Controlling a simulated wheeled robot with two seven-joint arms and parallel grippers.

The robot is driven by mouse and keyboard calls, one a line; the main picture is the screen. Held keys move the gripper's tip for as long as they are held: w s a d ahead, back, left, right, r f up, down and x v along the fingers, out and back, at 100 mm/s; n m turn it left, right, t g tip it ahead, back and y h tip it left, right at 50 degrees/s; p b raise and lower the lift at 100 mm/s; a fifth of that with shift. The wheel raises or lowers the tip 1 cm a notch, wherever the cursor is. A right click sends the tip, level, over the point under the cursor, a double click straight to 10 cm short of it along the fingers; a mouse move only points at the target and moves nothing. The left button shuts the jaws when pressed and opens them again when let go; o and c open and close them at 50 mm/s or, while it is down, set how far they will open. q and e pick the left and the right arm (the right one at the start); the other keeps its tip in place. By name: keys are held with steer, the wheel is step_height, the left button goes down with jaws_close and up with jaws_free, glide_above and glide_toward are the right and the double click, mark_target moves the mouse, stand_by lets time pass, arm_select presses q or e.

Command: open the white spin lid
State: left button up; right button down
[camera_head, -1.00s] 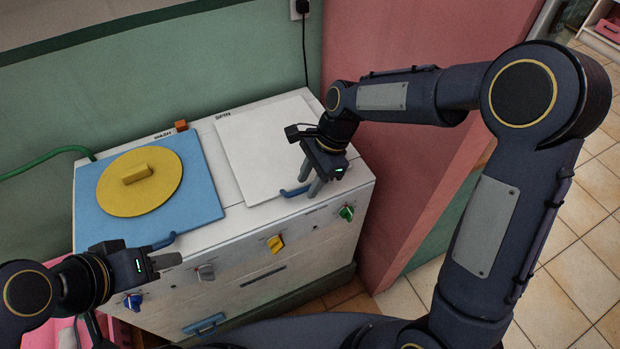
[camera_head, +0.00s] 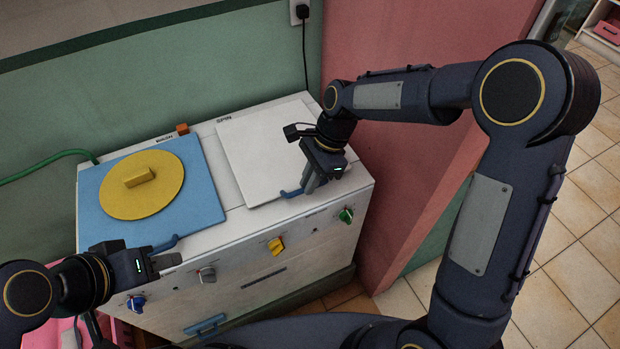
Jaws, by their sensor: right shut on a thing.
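The white spin lid (camera_head: 262,150) lies flat on the right half of the white machine's top, under the word SPIN.
A blue lid (camera_head: 205,200) with a yellow disc (camera_head: 160,198) covers the machine's left half. An orange block (camera_head: 182,129) stands behind it. Coloured knobs (camera_head: 276,246) line the front. A green wall is behind, and a pink panel (camera_head: 385,180) stands close on the right.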

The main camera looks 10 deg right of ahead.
steer(key=w+a+r+p, duration=0.1)
steer(key=w+r+p, duration=0.3)
steer(key=r+p, duration=0.4)
steer(key=w+a+r+p, duration=0.1)
steer(key=w+r+p, duration=0.3)
steer(key=r+p, duration=0.4)
steer(key=shift+w+a+r+g+p, duration=0.35)
steer(key=shift+r+g+p, duration=0.05)
steer(key=shift+r, duration=0.6)
steer(key=c, duration=1.7)
jaws_free()
steer(key=shift+w, duration=0.1)
steer(key=shift+o, duration=1.2)
steer(key=shift+w+a+f, duration=0.2)
steer(key=shift+w, duration=0.1)
steer(key=shift+s+r, duration=0.1)
